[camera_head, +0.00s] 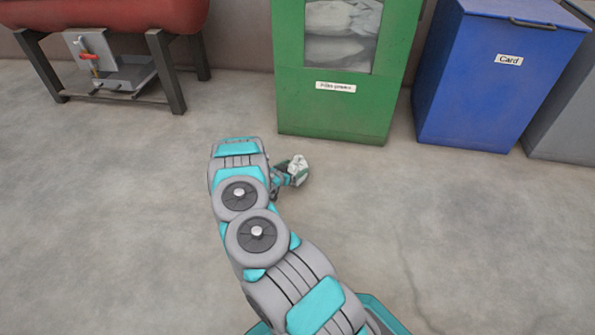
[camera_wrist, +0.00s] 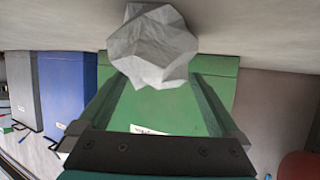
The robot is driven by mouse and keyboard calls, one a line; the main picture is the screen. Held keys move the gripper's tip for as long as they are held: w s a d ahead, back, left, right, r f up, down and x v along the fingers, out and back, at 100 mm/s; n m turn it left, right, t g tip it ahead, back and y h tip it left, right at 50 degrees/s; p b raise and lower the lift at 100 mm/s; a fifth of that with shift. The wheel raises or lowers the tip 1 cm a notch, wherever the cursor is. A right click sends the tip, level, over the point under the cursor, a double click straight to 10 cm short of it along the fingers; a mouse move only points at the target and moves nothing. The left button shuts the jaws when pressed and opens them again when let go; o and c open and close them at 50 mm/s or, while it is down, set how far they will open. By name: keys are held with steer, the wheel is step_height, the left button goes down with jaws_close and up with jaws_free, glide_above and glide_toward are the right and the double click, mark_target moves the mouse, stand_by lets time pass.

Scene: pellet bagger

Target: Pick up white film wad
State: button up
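The white film wad (camera_head: 298,168) is a small, crumpled, faceted lump in front of the green bin in the head view. In the wrist view the wad (camera_wrist: 153,46) sits at the tips of my gripper (camera_wrist: 157,80), between the two dark fingers, and covers their ends. The fingers appear to be shut on it from both sides. In the head view my gripper (camera_head: 287,178) shows small beside my arm, partly hidden by it. I cannot tell for sure whether the wad is clear of the floor.
A green bin (camera_head: 333,110) with a window stands ahead, and a blue bin (camera_head: 490,85) labelled "Card" is to its right. A grey bin (camera_head: 568,120) is at the right edge. A red machine (camera_head: 110,15) on dark legs stands at the left. The concrete floor (camera_head: 110,220) around is clear.

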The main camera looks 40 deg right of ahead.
steer(key=c, duration=0.9)
steer(key=shift+r, duration=0.1)
